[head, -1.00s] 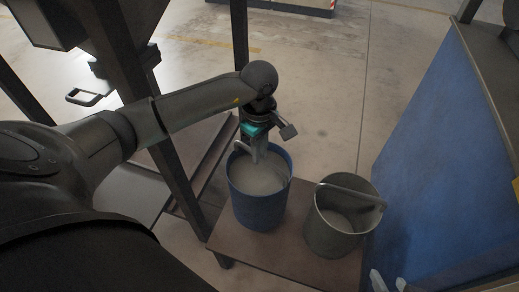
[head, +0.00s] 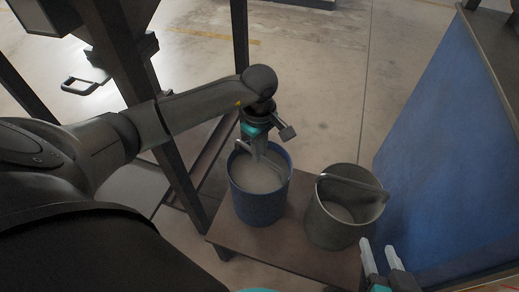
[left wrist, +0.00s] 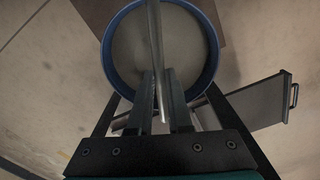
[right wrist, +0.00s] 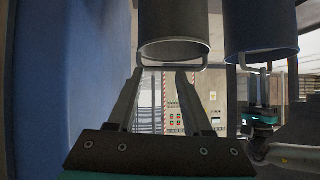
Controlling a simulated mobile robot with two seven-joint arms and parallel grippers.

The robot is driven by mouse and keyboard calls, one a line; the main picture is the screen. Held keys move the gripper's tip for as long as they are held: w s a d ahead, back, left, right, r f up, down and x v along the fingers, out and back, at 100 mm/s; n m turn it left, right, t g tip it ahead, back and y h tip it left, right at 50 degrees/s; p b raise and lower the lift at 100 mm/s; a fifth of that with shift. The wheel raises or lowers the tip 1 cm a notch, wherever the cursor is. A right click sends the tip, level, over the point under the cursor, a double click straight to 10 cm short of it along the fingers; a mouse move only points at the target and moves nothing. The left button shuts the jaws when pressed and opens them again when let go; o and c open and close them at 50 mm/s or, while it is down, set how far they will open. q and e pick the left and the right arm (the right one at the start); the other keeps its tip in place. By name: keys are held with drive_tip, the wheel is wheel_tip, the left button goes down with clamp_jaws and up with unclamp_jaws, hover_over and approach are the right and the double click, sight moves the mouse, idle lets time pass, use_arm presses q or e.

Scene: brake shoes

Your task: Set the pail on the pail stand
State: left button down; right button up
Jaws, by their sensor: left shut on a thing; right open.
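A blue pail (head: 262,207) with greyish contents stands upright over the left part of a low brown stand (head: 290,243); I cannot tell whether its base touches. My left gripper (head: 258,158) is shut on its raised handle, which also runs between the fingers in the left wrist view (left wrist: 154,40). A grey metal pail (head: 330,230) stands on the stand to the right, its handle (head: 352,188) lying across its mouth. My right gripper (head: 380,255) is open and empty, in front of the grey pail. In the right wrist view, the grey pail (right wrist: 172,25) shows upside down beyond the open fingers (right wrist: 157,80).
A large blue panel (head: 435,160) rises close to the right of the grey pail. Dark metal posts (head: 240,60) stand behind and left of the blue pail. A drawer-like handle (head: 85,85) sticks out at the far left. Open floor (head: 320,80) lies behind the pails.

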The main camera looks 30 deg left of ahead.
use_arm(q)
drive_tip(key=shift+w+r, duration=0.15)
drive_tip(key=c, duration=1.2)
unclamp_jaws()
drive_tip(key=shift+s, duration=0.2)
drive_tip(key=o, duration=0.4)
drive_tip(key=shift+c, duration=0.2)
